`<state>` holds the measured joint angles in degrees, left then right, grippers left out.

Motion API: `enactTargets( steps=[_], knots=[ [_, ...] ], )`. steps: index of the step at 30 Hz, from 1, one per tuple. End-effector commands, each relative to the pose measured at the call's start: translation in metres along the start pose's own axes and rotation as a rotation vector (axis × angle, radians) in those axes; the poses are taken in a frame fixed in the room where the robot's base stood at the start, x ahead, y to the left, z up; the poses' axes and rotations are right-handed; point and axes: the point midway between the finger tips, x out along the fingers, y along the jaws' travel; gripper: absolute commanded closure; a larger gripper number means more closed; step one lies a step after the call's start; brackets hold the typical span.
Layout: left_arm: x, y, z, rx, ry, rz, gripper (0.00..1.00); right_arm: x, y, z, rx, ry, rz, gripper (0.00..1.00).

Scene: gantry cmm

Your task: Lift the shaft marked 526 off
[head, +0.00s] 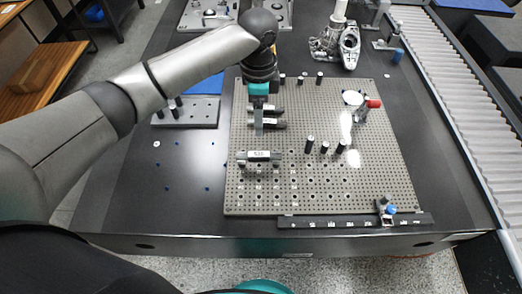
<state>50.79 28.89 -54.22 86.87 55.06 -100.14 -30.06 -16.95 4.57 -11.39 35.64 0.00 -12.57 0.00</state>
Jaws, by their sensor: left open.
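A grey shaft (259,156) with a pale label lies horizontally on the perforated plate (380,170), left of its middle. The label's number is too small to read surely. Two more shafts lie behind it, a rear one (278,109) and a nearer one (279,124); both are partly hidden by my left gripper. My left gripper (259,128) points down over these two, behind the labelled shaft, open and apart from that shaft. I cannot tell its height above the plate. My right gripper is not in view.
Several upright black posts (325,147) stand on the plate, right of the labelled shaft. A red-tipped part (373,104) is at the plate's right. A ruler rail (340,222) runs along the front edge. A metal casting (338,42) stands behind; a roller conveyor (450,90) lies right.

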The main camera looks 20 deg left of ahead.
Motion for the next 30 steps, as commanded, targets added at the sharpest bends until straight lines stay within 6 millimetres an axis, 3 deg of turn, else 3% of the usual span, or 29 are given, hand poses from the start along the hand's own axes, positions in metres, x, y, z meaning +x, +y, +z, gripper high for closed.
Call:
enactTargets(
  steps=[9, 13, 20, 30],
  knots=[
    [0.07, 0.002, 0.0, 0.0, -0.002, 0.003, 0.26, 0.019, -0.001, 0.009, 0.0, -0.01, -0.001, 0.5],
    [0.086, 0.002, -0.001, 0.0, 0.0, 0.001, 0.26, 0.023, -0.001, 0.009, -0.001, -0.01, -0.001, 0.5],
    [0.098, 0.003, 0.0, 0.001, 0.0, 0.001, 0.26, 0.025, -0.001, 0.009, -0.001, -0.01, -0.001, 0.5],
    [0.143, 0.01, 0.001, 0.0, -0.001, 0.0, 0.26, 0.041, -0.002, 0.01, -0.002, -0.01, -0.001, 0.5]
  ],
)
